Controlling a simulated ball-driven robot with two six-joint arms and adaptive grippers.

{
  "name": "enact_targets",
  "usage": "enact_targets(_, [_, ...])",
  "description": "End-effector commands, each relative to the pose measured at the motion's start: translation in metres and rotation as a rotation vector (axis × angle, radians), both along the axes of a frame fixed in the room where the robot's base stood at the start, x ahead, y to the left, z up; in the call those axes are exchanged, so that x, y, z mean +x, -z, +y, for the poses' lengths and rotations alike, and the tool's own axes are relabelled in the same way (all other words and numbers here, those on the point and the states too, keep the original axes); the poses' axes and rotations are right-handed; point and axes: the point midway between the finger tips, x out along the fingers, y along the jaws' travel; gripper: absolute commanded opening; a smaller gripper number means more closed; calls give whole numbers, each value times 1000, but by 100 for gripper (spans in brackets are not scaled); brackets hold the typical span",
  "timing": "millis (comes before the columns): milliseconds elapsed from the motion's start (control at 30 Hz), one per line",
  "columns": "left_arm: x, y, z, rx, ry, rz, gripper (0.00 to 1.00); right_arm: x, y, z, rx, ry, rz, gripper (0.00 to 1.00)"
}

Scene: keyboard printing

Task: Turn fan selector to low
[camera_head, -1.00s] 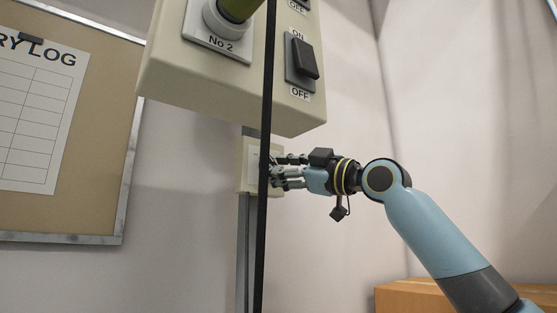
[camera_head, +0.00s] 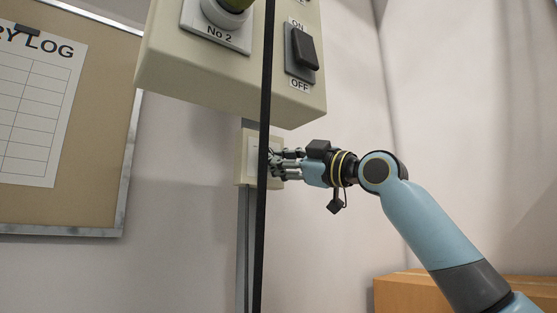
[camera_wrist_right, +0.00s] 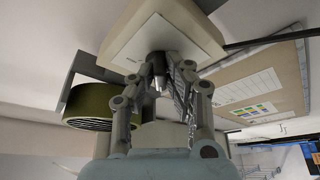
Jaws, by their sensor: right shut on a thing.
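The fan selector box (camera_head: 239,167), small and cream, is fixed to the wall below a larger control box. It also shows in the wrist view (camera_wrist_right: 195,28), with a white face plate. My right gripper (camera_head: 275,161) reaches it from the right, with its fingertips at the front of the plate. In the wrist view the right gripper (camera_wrist_right: 163,68) is shut on the selector's knob, a small dark piece between the fingertips. The knob's setting and any markings are hidden by the fingers and a black vertical bar. My left gripper is not in view.
The large cream control box (camera_head: 190,75) overhangs the gripper, with a black rocker switch (camera_head: 306,50). A black vertical bar (camera_head: 262,220) crosses in front of the selector. A notice board (camera_head: 100,150) hangs at left. A cardboard box (camera_head: 405,290) stands at lower right.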

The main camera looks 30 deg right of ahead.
Motion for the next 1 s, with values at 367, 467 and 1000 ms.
enact_targets(367, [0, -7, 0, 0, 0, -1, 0, 0, 1, 3, 199, -2, 28, 0])
enact_targets(467, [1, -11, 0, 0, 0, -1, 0, 0, 1, 4, 285, -2, 41, 0])
enact_targets(1000, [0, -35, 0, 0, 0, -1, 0, -1, 2, 7, 669, 0, 94, 0])
